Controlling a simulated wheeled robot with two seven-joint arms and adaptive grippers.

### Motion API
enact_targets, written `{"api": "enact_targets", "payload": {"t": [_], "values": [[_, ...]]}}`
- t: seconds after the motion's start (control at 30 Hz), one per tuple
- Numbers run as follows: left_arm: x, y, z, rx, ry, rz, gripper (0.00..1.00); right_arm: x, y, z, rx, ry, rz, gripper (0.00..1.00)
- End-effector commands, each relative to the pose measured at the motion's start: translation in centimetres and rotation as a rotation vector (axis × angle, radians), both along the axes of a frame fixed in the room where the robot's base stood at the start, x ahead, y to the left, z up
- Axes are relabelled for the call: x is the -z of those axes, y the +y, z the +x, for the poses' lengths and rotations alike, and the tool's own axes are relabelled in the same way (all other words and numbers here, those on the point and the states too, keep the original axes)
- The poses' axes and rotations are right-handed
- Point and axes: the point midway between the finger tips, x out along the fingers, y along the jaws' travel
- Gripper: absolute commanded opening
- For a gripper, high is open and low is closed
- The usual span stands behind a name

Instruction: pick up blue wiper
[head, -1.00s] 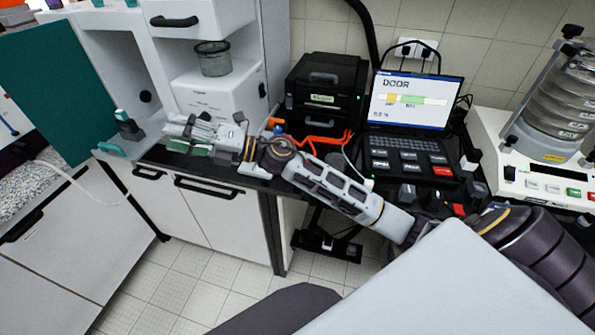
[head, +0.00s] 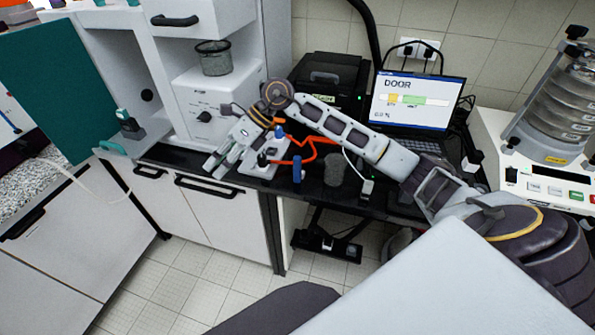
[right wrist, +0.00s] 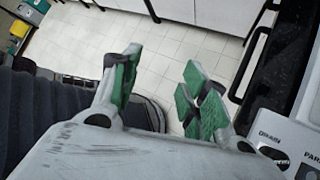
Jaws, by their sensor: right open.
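A small upright blue object (head: 297,169) stands on the black counter in the head view, beside the orange tubing; it looks like the blue wiper, but its shape is too small to be sure. My right gripper (head: 214,168) is open and empty over the counter's front edge, left of the blue object and apart from it. The right wrist view shows its green-padded fingers (right wrist: 160,88) spread, with only floor and cabinet fronts beyond them. The blue object does not show in that view. My left gripper is not in view.
A white device (head: 262,164) with orange tubing (head: 318,147) sits close to the right gripper. An open cabinet stands at left.

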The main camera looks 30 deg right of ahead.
Motion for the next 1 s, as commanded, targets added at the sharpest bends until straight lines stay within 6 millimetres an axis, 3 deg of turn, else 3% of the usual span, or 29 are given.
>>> {"api": "enact_targets", "payload": {"t": [0.3,0.6,0.8,1.0], "values": [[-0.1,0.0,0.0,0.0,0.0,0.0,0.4,0.9,-9.5,1.2,-0.004,0.008,-0.397,0.45],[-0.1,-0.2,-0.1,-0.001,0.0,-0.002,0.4,-1.0,-19.2,1.3,0.051,0.071,-0.731,0.45],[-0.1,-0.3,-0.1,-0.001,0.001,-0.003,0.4,-2.2,-22.6,0.9,0.081,0.108,-0.842,0.45],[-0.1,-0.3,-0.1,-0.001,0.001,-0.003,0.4,-2.4,-23.2,0.8,0.087,0.115,-0.86,0.45]]}}
